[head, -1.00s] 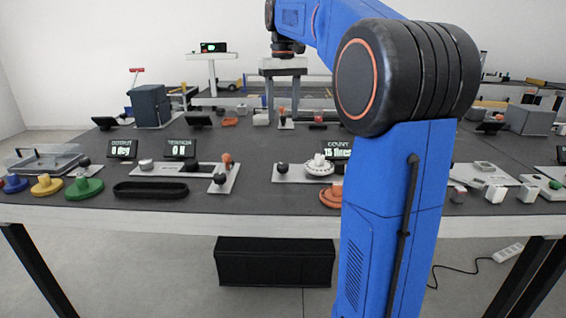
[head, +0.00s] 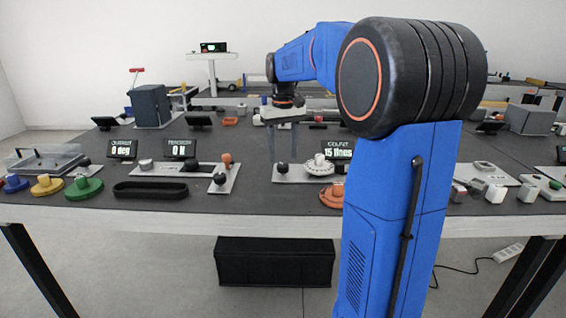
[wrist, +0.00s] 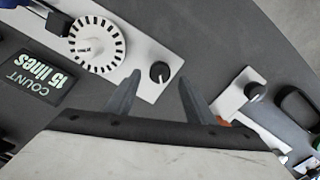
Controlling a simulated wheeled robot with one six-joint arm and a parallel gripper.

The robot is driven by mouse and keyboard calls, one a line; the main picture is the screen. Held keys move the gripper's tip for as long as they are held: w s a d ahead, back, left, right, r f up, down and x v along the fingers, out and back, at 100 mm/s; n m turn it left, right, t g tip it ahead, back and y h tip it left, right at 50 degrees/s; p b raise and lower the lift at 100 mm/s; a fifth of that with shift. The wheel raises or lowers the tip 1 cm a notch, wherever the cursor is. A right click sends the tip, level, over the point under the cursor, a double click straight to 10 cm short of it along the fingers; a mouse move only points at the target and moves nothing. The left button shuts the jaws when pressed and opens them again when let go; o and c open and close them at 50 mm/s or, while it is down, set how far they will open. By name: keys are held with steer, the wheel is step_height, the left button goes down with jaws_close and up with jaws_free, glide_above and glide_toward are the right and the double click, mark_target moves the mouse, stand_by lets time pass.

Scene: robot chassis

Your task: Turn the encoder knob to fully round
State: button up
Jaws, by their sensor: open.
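The encoder knob (wrist: 159,71) is black with a white pointer line and sits on a white plate (wrist: 150,40). In the head view the knob (head: 282,168) is at the front of the table. A white dial with black marks (wrist: 97,44) is on the same plate, beside a display (wrist: 33,80) reading "COUNT 15 lines". My gripper (wrist: 160,77) is open and empty, its two fingers pointing towards the knob. In the wrist view the knob lies in line with the gap between the fingertips. In the head view my gripper (head: 282,150) hangs above and behind the knob.
Another plate with black knobs and an orange part (head: 226,160) stands to the left, next to a black oval tray (head: 150,190). An orange disc (head: 331,196) sits in front of the dial. My blue arm hides the table to the right of the dial.

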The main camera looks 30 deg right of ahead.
mark_target(283, 165)
steer(key=shift+f, duration=1.95)
steer(key=c, duration=1.1)
steer(key=shift+o, duration=0.2)
steer(key=shift+m, duration=0.3)
steer(key=m, duration=0.3)
steer(key=shift+m, duration=2.1)
